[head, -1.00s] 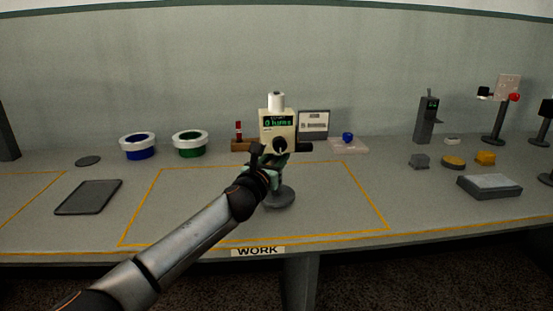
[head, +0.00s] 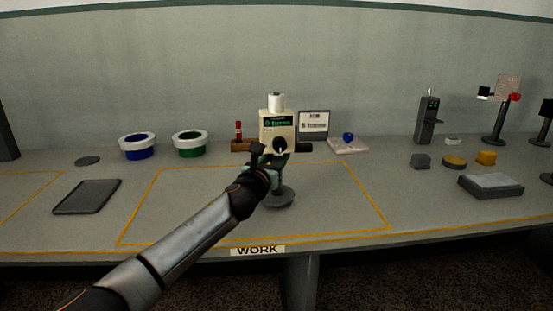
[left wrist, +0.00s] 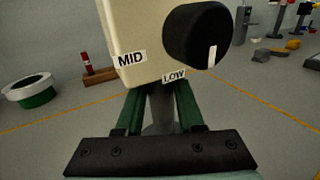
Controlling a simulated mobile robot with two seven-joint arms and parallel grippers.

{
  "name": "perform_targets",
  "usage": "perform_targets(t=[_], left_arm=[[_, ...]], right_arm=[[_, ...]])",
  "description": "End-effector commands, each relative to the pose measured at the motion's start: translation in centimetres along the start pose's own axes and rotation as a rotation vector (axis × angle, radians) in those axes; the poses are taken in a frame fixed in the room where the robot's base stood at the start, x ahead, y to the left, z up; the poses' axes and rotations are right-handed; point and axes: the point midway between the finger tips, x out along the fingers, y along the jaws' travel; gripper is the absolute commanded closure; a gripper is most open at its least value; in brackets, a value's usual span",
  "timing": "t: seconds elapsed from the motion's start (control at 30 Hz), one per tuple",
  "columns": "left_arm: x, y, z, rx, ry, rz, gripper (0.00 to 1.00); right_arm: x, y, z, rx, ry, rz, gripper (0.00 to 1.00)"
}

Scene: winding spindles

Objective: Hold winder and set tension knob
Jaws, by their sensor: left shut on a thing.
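The winder (head: 266,133) is a cream box on a grey post with a round grey foot (head: 280,198). It stands upright inside the yellow work outline, with a white spool (head: 276,102) on top and a green-lettered display. Its black tension knob (left wrist: 197,35) has a white mark pointing down, near the LOW label (left wrist: 173,76); a MID label (left wrist: 131,59) is further left. My left gripper (left wrist: 160,100) is shut on the winder's grey post just under the box, one green finger on each side. My left gripper (head: 268,163) partly hides the post in the head view. My right gripper is out of view.
A dark tray (head: 88,197) lies at the left. The marked work area is mostly bare.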

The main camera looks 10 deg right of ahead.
Motion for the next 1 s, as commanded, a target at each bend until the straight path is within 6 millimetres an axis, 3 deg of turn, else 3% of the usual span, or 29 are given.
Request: perform_targets(t=[1.0], left_arm=[[0.02, -0.07, -0.27, 0.0, -0.004, -0.002, 1.0]], right_arm=[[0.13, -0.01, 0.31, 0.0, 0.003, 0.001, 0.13]])
